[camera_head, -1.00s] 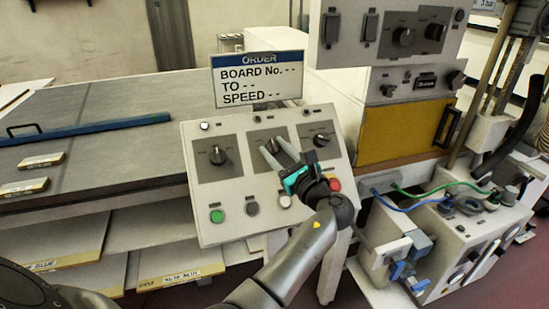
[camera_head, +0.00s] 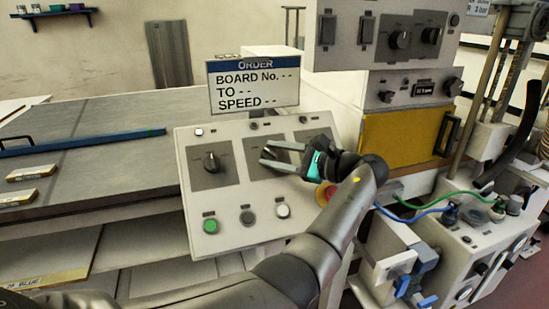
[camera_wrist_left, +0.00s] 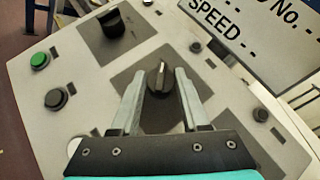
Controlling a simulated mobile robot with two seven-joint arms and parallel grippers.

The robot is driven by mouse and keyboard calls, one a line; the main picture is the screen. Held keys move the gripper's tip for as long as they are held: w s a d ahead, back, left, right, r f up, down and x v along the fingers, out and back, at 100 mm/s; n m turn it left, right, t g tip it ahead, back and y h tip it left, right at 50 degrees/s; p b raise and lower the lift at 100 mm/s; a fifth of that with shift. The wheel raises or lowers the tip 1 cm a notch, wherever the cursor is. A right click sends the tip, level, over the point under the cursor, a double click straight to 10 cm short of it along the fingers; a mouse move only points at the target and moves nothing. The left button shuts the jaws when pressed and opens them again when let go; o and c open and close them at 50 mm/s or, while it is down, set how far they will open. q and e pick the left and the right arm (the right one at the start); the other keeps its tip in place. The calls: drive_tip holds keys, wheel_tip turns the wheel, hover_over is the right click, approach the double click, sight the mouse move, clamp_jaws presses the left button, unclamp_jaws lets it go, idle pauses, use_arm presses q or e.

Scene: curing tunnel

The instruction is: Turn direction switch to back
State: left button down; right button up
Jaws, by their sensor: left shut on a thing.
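The sloped control panel (camera_head: 187,190) carries rotary switches in a row. The middle switch, a black knob (camera_wrist_left: 159,80) on a dark square plate (camera_wrist_left: 150,55), sits between the fingers of my left gripper (camera_wrist_left: 160,100) in the left wrist view. Its pale pointer mark faces the top of that view. In the head view my left gripper (camera_head: 264,156) reaches this switch from the right and is shut on it, hiding most of it. The left switch (camera_head: 211,162) stands free. My gripper and wrist partly cover the right switch's plate. The switch labels are too small to read. My right gripper is not in view.
Green (camera_head: 210,226), dark (camera_head: 247,217) and white (camera_head: 283,211) buttons line the panel's lower edge. A red stop button (camera_head: 325,194) lies just below my wrist. An order sign (camera_head: 254,86) stands behind the panel, reading "BOARD No. --, TO --, SPEED --".

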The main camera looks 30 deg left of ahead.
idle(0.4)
use_arm(q)
drive_tip(key=shift+c, duration=2)
unclamp_jaws()
drive_tip(key=d+r+b, duration=0.1)
drive_tip(key=d+r, duration=0.1)
drive_tip(key=d, duration=1.3)
drive_tip(key=shift+s, duration=0.1)
